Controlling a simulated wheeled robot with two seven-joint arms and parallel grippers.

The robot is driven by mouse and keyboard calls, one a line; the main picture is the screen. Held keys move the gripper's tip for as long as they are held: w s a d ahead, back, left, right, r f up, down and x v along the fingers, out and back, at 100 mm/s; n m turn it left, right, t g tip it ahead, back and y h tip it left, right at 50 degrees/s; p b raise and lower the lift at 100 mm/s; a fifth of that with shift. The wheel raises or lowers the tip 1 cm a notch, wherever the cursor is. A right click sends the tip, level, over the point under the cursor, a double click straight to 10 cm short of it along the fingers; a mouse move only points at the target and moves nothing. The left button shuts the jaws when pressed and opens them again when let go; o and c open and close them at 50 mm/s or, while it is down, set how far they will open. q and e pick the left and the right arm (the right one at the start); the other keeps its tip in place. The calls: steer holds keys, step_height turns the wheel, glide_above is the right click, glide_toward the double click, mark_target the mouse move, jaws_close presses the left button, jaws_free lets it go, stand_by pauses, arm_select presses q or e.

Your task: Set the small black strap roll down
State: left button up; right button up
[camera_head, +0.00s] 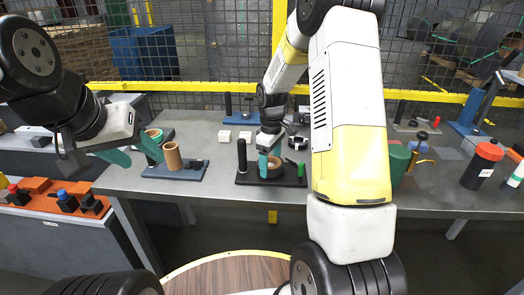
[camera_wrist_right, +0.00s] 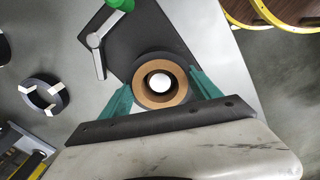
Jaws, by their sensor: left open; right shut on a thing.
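My right gripper (camera_head: 270,163) is shut on the small black strap roll (camera_wrist_right: 137,83), a dark ring with a tan core. In the right wrist view its green fingers (camera_wrist_right: 164,98) press the roll from both sides. A round white shape shows through the hole. In the head view the roll (camera_head: 271,172) is at or just above a black fixture plate (camera_head: 291,182); I cannot tell whether it touches.
The tan tube (camera_head: 173,157) stands on a blue plate (camera_head: 160,172). A black post (camera_head: 242,155) and a green-handled lever (camera_wrist_right: 98,38) stand by the roll. Another black ring with white marks (camera_wrist_right: 44,94) lies nearby. A red-capped black canister (camera_head: 482,166) is at right.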

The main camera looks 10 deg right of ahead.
steer(key=shift+f, duration=0.25)
stand_by(0.4)
steer(key=o, duration=1.5)
step_height(320, 180, up, 8)
steer(key=shift+f, duration=0.2)
steer(key=shift+r, duration=0.1)
